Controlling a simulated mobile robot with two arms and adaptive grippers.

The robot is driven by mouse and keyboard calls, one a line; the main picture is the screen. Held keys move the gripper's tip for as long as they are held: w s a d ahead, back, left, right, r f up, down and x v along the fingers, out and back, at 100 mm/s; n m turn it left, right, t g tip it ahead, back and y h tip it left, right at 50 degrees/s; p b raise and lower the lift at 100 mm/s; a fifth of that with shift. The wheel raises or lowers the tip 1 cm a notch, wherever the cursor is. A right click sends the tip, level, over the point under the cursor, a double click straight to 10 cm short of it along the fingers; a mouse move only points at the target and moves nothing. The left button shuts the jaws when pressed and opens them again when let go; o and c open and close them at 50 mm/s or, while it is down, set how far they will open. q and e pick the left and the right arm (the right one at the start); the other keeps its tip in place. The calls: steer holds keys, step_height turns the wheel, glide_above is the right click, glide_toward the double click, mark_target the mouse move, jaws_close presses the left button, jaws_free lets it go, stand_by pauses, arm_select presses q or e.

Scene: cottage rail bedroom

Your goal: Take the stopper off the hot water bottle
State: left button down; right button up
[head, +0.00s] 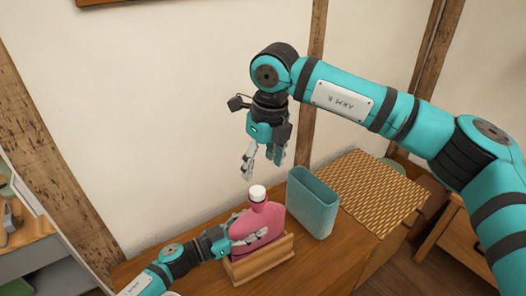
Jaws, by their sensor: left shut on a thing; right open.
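The pink hot water bottle (265,222) stands upright in a wooden holder (262,262) on the wooden table. Its white stopper (257,193) sits on top of the neck. My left gripper (232,239) is shut on the bottle's left side, low on its body; the fingers partly hide the bottle there. My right gripper (261,166) hangs pointing down above the stopper, open and empty, with a gap between its fingertips and the stopper.
A teal open-topped container (313,205) stands just right of the bottle. A woven mat (372,187) covers the table (335,262) further right. The wall rises close behind. Bare tabletop lies in front of the container.

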mark_target(258, 189)
steer(key=f, duration=0.5)
steer(key=w+a+f, duration=0.1)
steer(key=f, duration=0.2)
steer(key=shift+f, duration=0.35)
steer(key=shift+c, duration=0.4)
jaws_close()
steer(key=n, duration=0.6)
steer(key=shift+d+g+y, duration=0.1)
steer(key=shift+g+y, duration=0.2)
steer(key=shift+g, duration=0.1)
steer(key=shift+r, duration=0.15)
steer(key=shift+r, duration=1)
